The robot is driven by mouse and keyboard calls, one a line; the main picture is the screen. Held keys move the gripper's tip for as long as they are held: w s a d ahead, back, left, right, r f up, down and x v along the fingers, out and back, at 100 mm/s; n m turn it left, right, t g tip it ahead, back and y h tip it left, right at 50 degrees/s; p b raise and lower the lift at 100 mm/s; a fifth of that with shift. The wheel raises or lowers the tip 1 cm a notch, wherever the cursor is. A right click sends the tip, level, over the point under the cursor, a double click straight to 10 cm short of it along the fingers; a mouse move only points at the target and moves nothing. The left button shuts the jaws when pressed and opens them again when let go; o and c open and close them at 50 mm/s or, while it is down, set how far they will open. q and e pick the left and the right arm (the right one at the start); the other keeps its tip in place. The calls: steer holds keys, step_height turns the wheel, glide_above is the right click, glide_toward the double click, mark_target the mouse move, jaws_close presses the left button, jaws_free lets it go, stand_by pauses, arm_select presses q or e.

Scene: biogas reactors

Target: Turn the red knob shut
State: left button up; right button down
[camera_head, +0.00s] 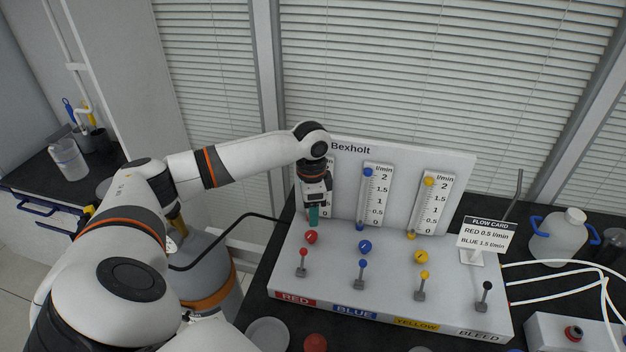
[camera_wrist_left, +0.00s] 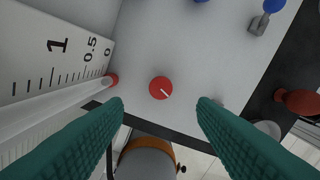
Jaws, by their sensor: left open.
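The red knob (camera_head: 311,237) is a round knob on the sloped white panel (camera_head: 380,285), in the leftmost column above the RED label. In the left wrist view the red knob (camera_wrist_left: 160,88) shows a white pointer line aimed to the lower right. My left gripper (camera_head: 314,215) is just above and behind the knob, pointing down, in front of the red flow tube. In the left wrist view its two teal fingers (camera_wrist_left: 160,108) are spread wide, with the knob between and beyond them, not touched. The red tube's scale is mostly hidden by my arm in the head view. My right gripper is not in view.
A blue knob (camera_head: 365,246) and a yellow knob (camera_head: 421,256) sit to the right. Small levers, including a red one (camera_head: 303,256), stand in front. A flow card (camera_head: 486,236) reads RED 0.5 l/min, BLUE 1.5 l/min. A jug (camera_head: 560,238) stands at right.

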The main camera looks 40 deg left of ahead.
mark_target(311, 234)
arm_select(q)
step_height(311, 234, down, 7)
steer(key=shift+f+p, duration=0.2)
steer(key=shift+p, duration=0.55)
steer(key=shift+s+f, duration=0.1)
steer(key=shift+f, duration=0.4)
steer(key=c, duration=1)
steer(key=shift+o, duration=0.2)
